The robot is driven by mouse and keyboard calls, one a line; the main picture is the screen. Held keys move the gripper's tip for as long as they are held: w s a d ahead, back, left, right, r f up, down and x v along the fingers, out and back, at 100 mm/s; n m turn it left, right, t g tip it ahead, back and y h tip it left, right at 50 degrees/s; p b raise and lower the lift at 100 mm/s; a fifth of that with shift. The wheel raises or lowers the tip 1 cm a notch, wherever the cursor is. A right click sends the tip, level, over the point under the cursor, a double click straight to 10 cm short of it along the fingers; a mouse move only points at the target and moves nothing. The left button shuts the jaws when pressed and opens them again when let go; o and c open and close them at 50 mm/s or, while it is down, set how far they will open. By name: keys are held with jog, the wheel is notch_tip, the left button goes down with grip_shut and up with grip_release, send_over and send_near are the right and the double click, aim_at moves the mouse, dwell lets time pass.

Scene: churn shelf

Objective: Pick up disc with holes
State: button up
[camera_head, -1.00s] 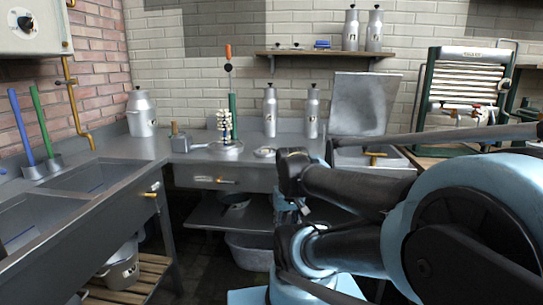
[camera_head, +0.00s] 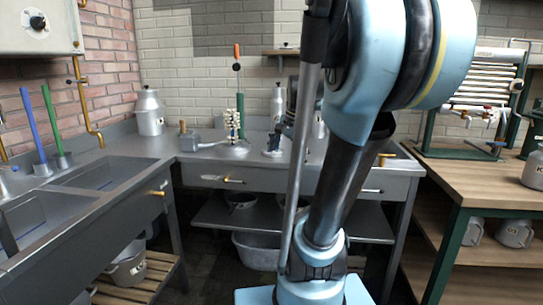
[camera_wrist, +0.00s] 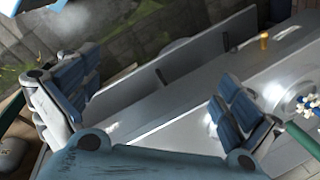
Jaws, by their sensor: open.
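My gripper (camera_wrist: 155,85) is open in the wrist view, with its two blue-padded fingers wide apart and nothing between them but the grey worktop below. In the head view my gripper (camera_head: 274,145) is small and low over the back counter, right of a stack of white beads (camera_head: 233,124). The beads also show at the right edge of the wrist view (camera_wrist: 308,104). A pale round edge (camera_wrist: 211,124) shows beside the right finger; it may be the disc with holes, but the finger covers much of it and no holes can be made out.
A milk can (camera_head: 150,112) stands at the back left and a tall metal bottle (camera_head: 278,104) behind my gripper. Sinks (camera_head: 105,172) lie left; a wooden table (camera_head: 470,178) stands right.

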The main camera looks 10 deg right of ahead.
jog(key=w+d+r+m+y, duration=0.1)
jog(key=w+d+r+m, duration=0.1)
jog(key=w+r+m, duration=0.45)
jog(key=w+d+r+m, duration=0.1)
jog(key=w+d+m, duration=0.15)
jog(key=w, duration=0.75)
jog(key=w+d+r+m+y, duration=0.1)
jog(key=w+r+m, duration=0.35)
jog(key=w, duration=0.35)
jog(key=shift+m+t, duration=0.25)
jog(key=shift+t, duration=0.05)
jog(key=x, duration=1.1)
jog(key=shift+s+d+f, duration=0.1)
jog(key=shift+s+f, duration=0.2)
jog(key=shift+f, duration=0.1)
jog(key=shift+s+d+x, duration=0.1)
jog(key=shift+s+x, duration=0.05)
jog(key=shift+x, duration=1.45)
jog(key=shift+s+d+x, duration=0.1)
jog(key=shift+s+x, duration=0.05)
jog(key=shift+x, duration=1.45)
jog(key=shift+f, duration=0.15)
jog(key=c, duration=1)
